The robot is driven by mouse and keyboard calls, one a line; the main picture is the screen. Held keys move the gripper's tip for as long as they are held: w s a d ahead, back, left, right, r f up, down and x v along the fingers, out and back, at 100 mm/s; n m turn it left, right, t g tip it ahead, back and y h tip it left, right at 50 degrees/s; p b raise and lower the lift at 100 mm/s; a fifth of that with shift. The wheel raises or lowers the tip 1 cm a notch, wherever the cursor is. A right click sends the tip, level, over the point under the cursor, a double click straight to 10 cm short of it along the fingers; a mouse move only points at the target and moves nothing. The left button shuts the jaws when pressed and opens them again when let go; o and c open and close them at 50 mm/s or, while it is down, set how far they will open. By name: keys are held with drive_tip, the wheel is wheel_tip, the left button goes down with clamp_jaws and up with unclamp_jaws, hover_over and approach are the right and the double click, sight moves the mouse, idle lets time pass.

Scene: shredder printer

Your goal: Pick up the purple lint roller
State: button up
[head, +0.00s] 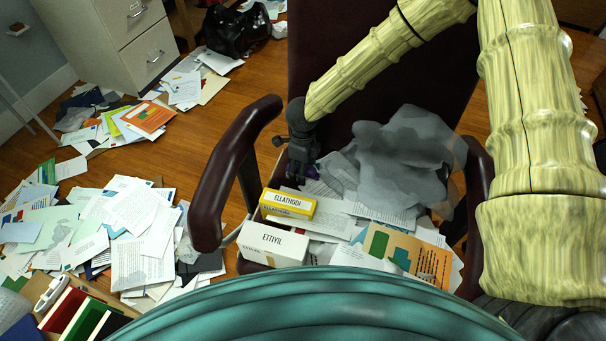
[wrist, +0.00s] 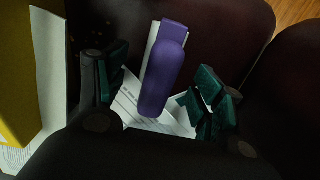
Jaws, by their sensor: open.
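The purple lint roller (wrist: 166,72) lies in the wrist view between the two green-padded fingers of my gripper (wrist: 158,100). Its rounded handle points toward the gripper, and a white strip shows along its left side. The fingers are open, with a gap on both sides of the roller. In the head view my gripper (head: 300,168) is low over the left part of the dark red chair seat, behind the yellow box. Only a small bit of purple shows beside the fingers there, and the rest of the roller is hidden.
A yellow box (head: 288,204) and a white box (head: 272,243) stand on the seat in front of my gripper. Papers and a grey translucent heap (head: 405,155) cover the seat to the right. The chair's left armrest (head: 232,170) rises close to my gripper. Papers litter the floor.

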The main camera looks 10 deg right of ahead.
wheel_tip(320, 180, down, 3)
drive_tip(key=shift+a+f, duration=0.15)
drive_tip(key=shift+f, duration=0.05)
drive_tip(key=shift+c, duration=0.2)
drive_tip(key=c, duration=1.2)
drive_tip(key=shift+r, duration=0.1)
wheel_tip(320, 180, up, 10)
drive_tip(key=shift+f+p, duration=0.1)
drive_tip(key=shift+p, duration=0.5)
drive_tip(key=o, duration=0.6)
drive_tip(key=c, duration=0.4)
